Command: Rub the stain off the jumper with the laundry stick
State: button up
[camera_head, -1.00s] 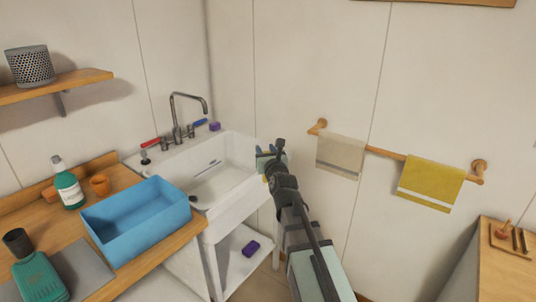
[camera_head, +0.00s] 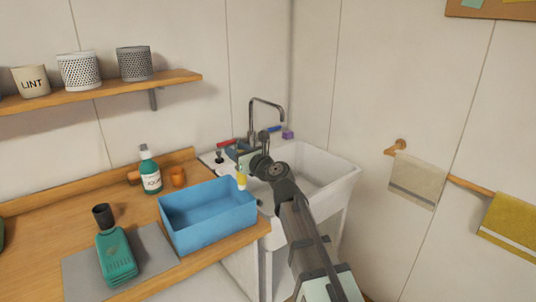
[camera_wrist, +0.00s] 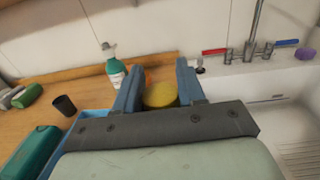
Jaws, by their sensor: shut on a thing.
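My gripper (camera_head: 240,158) is over the left end of the sink, near the back right of the blue bin. It is shut on a yellow, round-topped thing (camera_head: 241,181), probably the laundry stick. In the wrist view the yellow thing (camera_wrist: 160,95) sits between my two blue fingers (camera_wrist: 158,88); its lower part is hidden. I see no jumper and no stain in either view.
The open blue bin (camera_head: 207,229) stands on the wooden counter (camera_head: 60,222), left of the white sink (camera_head: 335,192) and tap (camera_head: 268,102).

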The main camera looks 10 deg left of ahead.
jog(key=s+a+r+n+g+y, duration=0.2)
jog(key=s+a+n+g, duration=0.3)
jog(key=s+a, duration=0.9)
jog(key=s+a+r+n+g+y, duration=0.1)
jog(key=s+a+n+g+y, duration=0.45)
jog(key=s+a, duration=0.9)
jog(key=shift+w+a+f+m+g+h, duration=0.85)
jog(key=shift+w+a+f+g+h, duration=0.4)
jog(key=shift+f, duration=2.7)
jog(key=s+d+r, duration=0.2)
jog(key=d+r, duration=0.1)
jog(key=r, duration=0.5)
jog(key=shift+s, duration=0.4)
jog(key=shift+d+t, duration=0.1)
jog(key=shift+t, duration=0.3)
